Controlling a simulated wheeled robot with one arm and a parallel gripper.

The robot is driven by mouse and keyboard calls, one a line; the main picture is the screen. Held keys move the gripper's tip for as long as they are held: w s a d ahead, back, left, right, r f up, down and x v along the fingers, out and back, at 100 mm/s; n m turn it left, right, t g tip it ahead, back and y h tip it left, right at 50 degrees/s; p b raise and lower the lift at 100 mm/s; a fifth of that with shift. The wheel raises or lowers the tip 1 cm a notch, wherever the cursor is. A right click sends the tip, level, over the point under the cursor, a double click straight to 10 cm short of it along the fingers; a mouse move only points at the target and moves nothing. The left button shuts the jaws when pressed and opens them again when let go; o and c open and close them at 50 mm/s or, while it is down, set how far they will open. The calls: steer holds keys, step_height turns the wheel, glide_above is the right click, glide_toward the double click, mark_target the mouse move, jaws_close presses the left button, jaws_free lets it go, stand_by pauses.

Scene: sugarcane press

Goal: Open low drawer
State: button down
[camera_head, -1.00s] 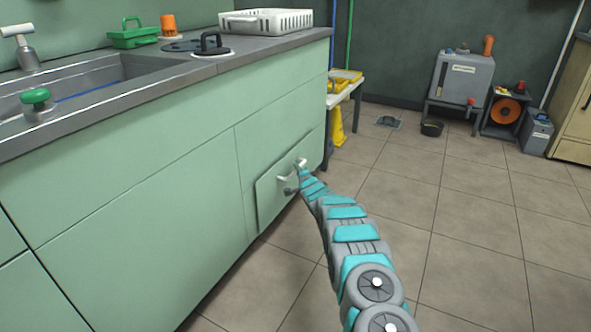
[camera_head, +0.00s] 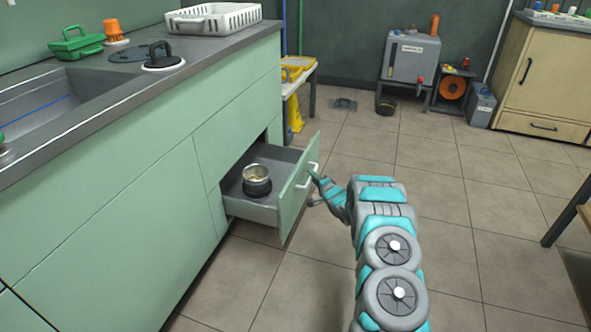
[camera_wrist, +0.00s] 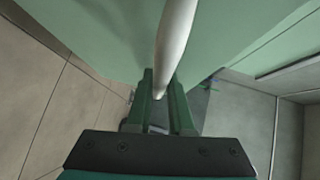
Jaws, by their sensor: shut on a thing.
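The low drawer (camera_head: 290,200) of the green counter stands pulled out, with its grey inside showing. A small metal pot or bowl (camera_head: 256,174) with a dark lower part sits in it. My gripper (camera_head: 314,178) is at the pale bar handle (camera_head: 308,176) on the drawer's front. In the wrist view, my gripper's two dark green fingers (camera_wrist: 161,98) are shut on the handle (camera_wrist: 174,45), which runs between them. The green drawer front (camera_wrist: 115,35) fills the upper part of that view.
The counter (camera_head: 150,95) holds a sink, a white basket (camera_head: 213,18), a green caddy (camera_head: 77,43) and an orange item. A table leg (camera_head: 567,212) stands at the right edge. A cream cabinet (camera_head: 540,80) is at the back right.

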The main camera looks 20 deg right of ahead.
steer(key=shift+s+d+p, duration=0.2)
steer(key=shift+s+d, duration=0.55)
steer(key=shift+d, duration=0.35)
steer(key=shift+s+d+p, duration=0.15)
steer(key=shift+s+d, duration=0.6)
steer(key=shift+d, duration=0.35)
steer(key=c, duration=0.8)
jaws_free()
steer(key=s, duration=0.5)
steer(key=s+d+r, duration=0.1)
steer(key=s, duration=0.1)
steer(key=shift+s, duration=0.25)
